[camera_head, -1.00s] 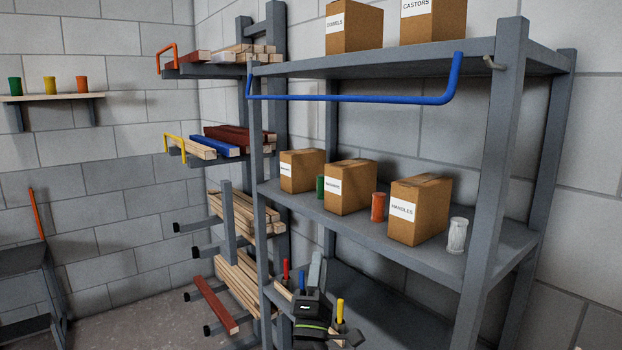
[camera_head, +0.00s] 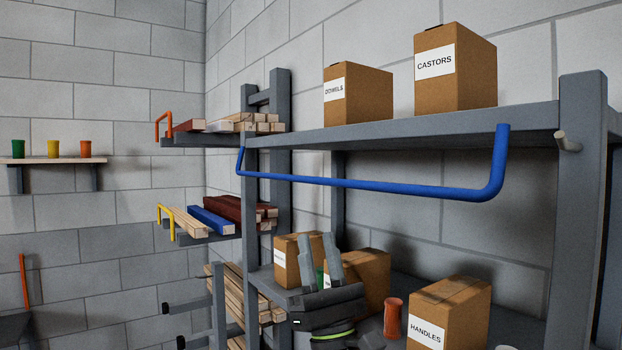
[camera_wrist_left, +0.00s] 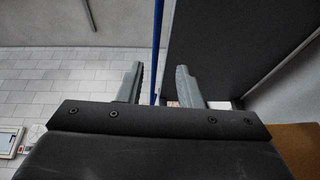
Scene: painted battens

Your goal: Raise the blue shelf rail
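The blue shelf rail (camera_head: 370,188) is a long bar with upturned ends. It hangs across the front of the top shelf (camera_head: 430,125), below the shelf's front edge. My left gripper (camera_head: 320,240) points upward in front of the middle shelf, below the rail and apart from it. Its two fingers are spread with nothing between them. In the left wrist view the rail (camera_wrist_left: 157,45) runs as a thin blue line beyond the gap between the open fingers (camera_wrist_left: 157,85). My right gripper is not in view.
Boxes marked CASTORS (camera_head: 455,70) and DOWELS (camera_head: 357,95) stand on the top shelf. A HANDLES box (camera_head: 450,312) and a red-orange cup (camera_head: 393,318) stand on the middle shelf, near my gripper. A peg (camera_head: 567,141) sticks out from the right post (camera_head: 578,220). A timber rack stands left.

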